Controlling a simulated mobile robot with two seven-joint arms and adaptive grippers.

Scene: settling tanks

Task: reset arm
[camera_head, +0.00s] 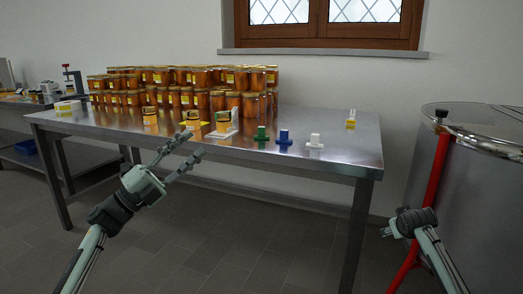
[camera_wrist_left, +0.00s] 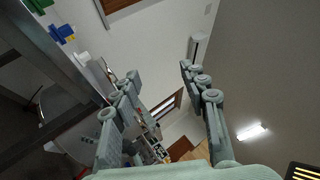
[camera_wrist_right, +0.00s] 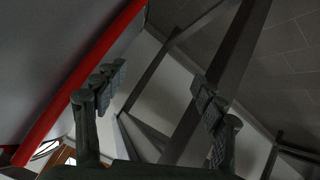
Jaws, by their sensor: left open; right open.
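My left gripper (camera_head: 186,152) is open in front of the table's front edge, its fingers pointing up and to the right. Its two fingers (camera_wrist_left: 160,88) stand apart with nothing between them in the left wrist view. My right gripper (camera_head: 388,227) is at the right of the head view, in front of the steel tank and right of the table leg. In the right wrist view its fingers (camera_wrist_right: 158,90) are apart and empty.
A steel table (camera_head: 320,163) bears rows of honey jars (camera_head: 190,78), with green (camera_head: 262,134), blue (camera_head: 284,138) and white (camera_head: 315,141) pieces near its front edge. A steel tank (camera_head: 480,185) with a red support (camera_head: 432,190) stands at right. The floor in front is clear.

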